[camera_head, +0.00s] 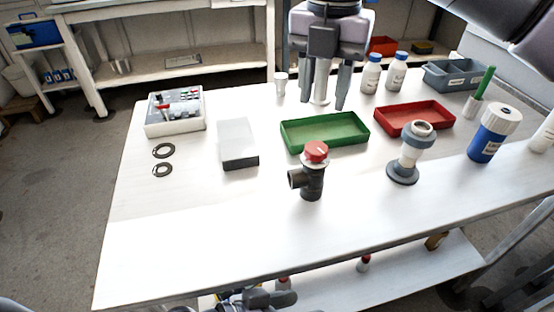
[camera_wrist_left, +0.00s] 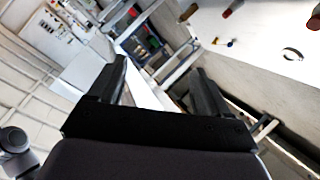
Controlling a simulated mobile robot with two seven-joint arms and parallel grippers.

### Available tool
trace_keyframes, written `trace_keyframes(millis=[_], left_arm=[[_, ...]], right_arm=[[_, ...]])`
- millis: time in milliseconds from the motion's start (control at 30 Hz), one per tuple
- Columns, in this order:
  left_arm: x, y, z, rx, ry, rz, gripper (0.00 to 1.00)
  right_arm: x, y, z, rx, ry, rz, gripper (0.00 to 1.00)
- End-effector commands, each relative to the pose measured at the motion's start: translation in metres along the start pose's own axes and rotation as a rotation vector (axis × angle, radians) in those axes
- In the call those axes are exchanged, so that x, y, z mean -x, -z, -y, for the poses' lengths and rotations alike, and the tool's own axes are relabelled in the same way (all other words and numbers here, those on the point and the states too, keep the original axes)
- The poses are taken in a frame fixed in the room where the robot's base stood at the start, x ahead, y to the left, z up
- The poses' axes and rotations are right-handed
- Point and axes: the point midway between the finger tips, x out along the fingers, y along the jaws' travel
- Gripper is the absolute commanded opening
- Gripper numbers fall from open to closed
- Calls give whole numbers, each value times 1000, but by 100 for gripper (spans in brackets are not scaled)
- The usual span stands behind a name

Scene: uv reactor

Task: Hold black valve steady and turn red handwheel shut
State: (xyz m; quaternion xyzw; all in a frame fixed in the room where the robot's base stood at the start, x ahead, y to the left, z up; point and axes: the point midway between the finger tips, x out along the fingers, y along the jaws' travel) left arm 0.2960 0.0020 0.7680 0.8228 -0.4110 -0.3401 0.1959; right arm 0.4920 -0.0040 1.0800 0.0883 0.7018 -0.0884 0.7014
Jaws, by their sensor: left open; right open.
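The black valve (camera_head: 312,184) stands upright on the white table in the head view, its side port facing left. The red handwheel (camera_head: 316,150) sits on its top. My right gripper (camera_head: 323,104) is open, fingers pointing down, behind the green tray and farther back than the valve. It is apart from the valve and handwheel. My left gripper (camera_wrist_left: 160,72) is open and empty in the left wrist view, with nothing between its fingers. I cannot make out the valve in the left wrist view.
A green tray (camera_head: 287,140) lies behind the valve, with a red tray (camera_head: 440,124) to its right. A grey-and-white fitting (camera_head: 403,171) and a blue bottle (camera_head: 486,143) stand to the right. A grey-white block (camera_head: 237,135) lies left. The table's front left is clear.

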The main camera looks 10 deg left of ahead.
Motion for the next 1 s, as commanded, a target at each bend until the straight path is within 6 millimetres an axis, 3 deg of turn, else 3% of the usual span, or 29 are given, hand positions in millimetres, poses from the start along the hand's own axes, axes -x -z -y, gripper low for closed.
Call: trace_keyframes(millis=[33,100,200,567,1000], left_arm=[[11,10,-24,13,-65,1,78],[28,24,-45,59,-122,-7,78],[40,48,-62,208,-201,-9,78],[47,122,-71,786,-376,68,78],[72,216,-85,1493,-503,306,78]], right_arm=[[0,0,0,0,0,0,43],[0,0,0,0,0,0,43],[0,0,0,0,0,0,43],[0,0,0,-1,0,0,43],[0,0,0,-1,0,0,43]])
